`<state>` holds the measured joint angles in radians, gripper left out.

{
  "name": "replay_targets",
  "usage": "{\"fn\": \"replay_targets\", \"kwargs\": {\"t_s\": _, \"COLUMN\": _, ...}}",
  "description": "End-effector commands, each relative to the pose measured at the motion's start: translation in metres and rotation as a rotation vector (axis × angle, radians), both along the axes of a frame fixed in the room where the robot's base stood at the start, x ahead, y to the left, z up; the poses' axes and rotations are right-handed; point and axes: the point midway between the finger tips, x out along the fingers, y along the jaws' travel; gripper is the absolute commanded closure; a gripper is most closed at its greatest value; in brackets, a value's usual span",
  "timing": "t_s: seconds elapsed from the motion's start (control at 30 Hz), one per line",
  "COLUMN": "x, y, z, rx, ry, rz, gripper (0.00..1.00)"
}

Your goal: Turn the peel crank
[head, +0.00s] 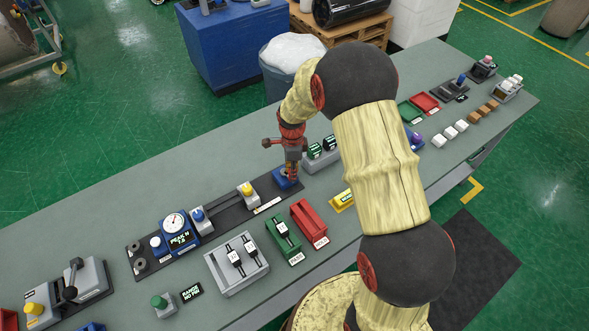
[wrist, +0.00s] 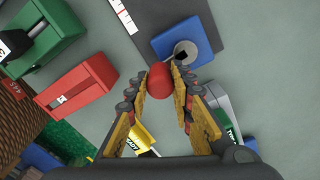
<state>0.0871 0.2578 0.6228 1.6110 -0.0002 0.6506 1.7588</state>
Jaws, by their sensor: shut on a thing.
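The peel crank's blue base (head: 286,179) sits at the right end of a long dark strip on the bench. In the wrist view the base (wrist: 178,46) carries a grey round hub. A red knob (wrist: 159,80), which looks like the crank's handle, sits beside the hub on the near side. My gripper (wrist: 162,90) is shut on this red knob, with one finger on each side. In the head view my gripper (head: 291,166) reaches down just above the blue base and hides most of the crank.
On the dark strip are a gauge unit reading PEAK N (head: 177,232) and a yellow-knobbed slider (head: 247,194). Near the crank stand a red box (head: 309,222), a green box (head: 283,238), a yellow block (head: 342,201) and a grey unit with green buttons (head: 321,156).

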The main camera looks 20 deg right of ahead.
Motion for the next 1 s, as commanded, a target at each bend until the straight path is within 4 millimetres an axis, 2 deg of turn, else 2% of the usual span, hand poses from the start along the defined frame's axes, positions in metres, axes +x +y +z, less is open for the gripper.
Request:
{"fn": "replay_targets", "kwargs": {"t_s": 0.33, "x": -0.0001, "y": 0.0056, "z": 0.0010, "rx": 0.000, "ry": -0.003, "rz": -0.118, "gripper": 1.00}}
{"fn": "replay_targets", "kwargs": {"t_s": 0.83, "x": 0.0000, "y": 0.0063, "z": 0.0011, "rx": 0.001, "ry": -0.003, "rz": -0.135, "gripper": 1.00}}
{"fn": "replay_targets", "kwargs": {"t_s": 0.87, "x": 0.0000, "y": 0.0063, "z": 0.0011, "rx": 0.001, "ry": -0.003, "rz": -0.134, "gripper": 0.75}}
{"fn": "replay_targets", "kwargs": {"t_s": 1.0, "x": -0.0003, "y": 0.0061, "z": 0.0008, "rx": 0.000, "ry": -0.002, "rz": -0.134, "gripper": 0.67}}
